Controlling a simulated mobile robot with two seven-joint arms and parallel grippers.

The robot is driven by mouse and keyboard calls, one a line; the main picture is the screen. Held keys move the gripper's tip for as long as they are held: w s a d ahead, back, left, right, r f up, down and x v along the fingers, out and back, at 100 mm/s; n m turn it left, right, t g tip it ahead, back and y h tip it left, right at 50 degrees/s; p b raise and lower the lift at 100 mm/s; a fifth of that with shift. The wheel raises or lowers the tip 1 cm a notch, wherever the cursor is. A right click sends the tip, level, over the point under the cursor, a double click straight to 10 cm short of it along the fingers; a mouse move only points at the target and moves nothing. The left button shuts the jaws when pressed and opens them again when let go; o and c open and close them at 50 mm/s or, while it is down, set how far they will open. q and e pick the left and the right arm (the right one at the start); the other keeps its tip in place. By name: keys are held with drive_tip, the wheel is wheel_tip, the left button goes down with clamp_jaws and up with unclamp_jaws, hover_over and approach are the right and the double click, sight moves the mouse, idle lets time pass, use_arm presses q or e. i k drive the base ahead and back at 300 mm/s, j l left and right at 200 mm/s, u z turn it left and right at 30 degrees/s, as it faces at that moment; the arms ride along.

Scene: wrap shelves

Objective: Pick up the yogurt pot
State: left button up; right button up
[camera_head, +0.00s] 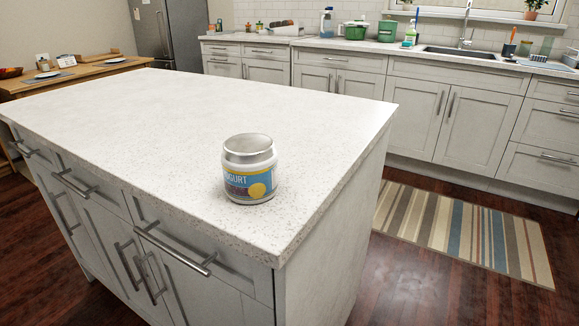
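The yogurt pot (249,171) stands upright on the pale speckled top of the kitchen island (190,105), close to its near right corner. It is a short, wide pot with a silver-grey lid and a blue, purple and yellow label that reads "YOGURT". Nothing covers it. Neither of my grippers shows in the head view.
The rest of the island top is bare. Its near side has drawers with protruding bar handles (172,250). A striped rug (465,232) lies on the dark wood floor to the right. A back counter (400,45) holds a sink and several kitchen items.

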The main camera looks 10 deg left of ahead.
sight(250, 160)
drive_tip(key=i+u, duration=0.1)
drive_tip(key=u, duration=0.5)
drive_tip(key=l+u, duration=0.15)
